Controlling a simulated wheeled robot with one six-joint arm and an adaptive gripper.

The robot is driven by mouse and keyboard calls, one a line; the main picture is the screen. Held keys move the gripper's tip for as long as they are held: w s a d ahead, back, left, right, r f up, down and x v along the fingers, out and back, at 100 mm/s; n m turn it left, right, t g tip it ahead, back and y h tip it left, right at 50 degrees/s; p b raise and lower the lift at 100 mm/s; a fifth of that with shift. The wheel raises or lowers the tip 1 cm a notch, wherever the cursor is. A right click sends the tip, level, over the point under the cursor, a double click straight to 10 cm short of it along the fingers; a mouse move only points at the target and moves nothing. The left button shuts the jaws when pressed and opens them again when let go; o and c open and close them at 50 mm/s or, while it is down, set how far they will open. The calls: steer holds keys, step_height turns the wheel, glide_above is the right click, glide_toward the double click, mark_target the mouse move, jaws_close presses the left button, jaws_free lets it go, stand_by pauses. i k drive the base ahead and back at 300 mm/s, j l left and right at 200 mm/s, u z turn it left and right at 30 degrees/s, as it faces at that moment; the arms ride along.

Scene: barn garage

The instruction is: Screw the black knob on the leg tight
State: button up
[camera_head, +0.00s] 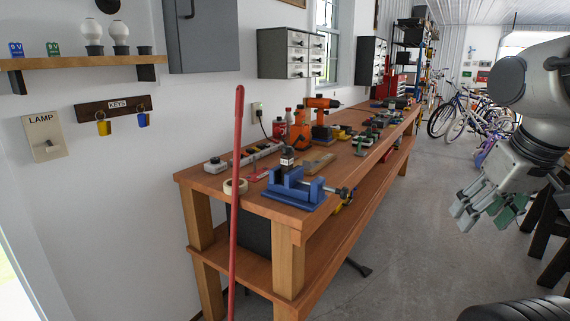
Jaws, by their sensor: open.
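My gripper (488,208) is at the right, held over open floor well to the right of the workbench. It is open and nothing shows between its fingers. I cannot clearly make out a black knob on a leg. A black foot-like bar (359,267) shows low on the floor behind the bench's front legs; what it belongs to is hidden. A small dark upright piece (287,157) stands at the blue vise (292,188) on the near end of the bench; its detail is too small to tell.
The wooden workbench (262,208) runs back along the wall, with an orange drill (322,103) and several tools on top. A red pole (236,190) stands at its near end. Dark furniture (541,215) is below my arm. Bicycles (447,115) stand farther back. The middle floor is clear.

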mark_target(286, 148)
steer(key=i+l, duration=0.1)
steer(key=i, duration=0.4)
steer(key=i+l, duration=0.1)
steer(key=i, duration=0.4)
steer(key=u, duration=0.05)
